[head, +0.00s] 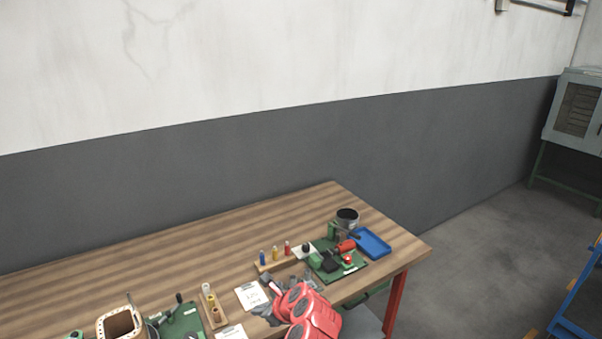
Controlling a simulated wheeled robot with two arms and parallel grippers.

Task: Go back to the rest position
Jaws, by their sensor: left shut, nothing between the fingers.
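My left arm (314,318), red with dark grey parts, reaches in over the front of the wooden workbench (170,262). My left gripper (266,300) is dark grey, shut and empty, by a white printed card (250,295). Small and partly overlapped by the arm, its fingers are hard to make out. My right gripper is not in view.
A green board with a red-and-black device (346,261), a blue tray (369,243) and a dark round tin (347,218) stand at the bench's right end. Wooden racks hold small coloured pieces (275,254). A square coil frame (121,324) stands front left. The bench's back left is clear.

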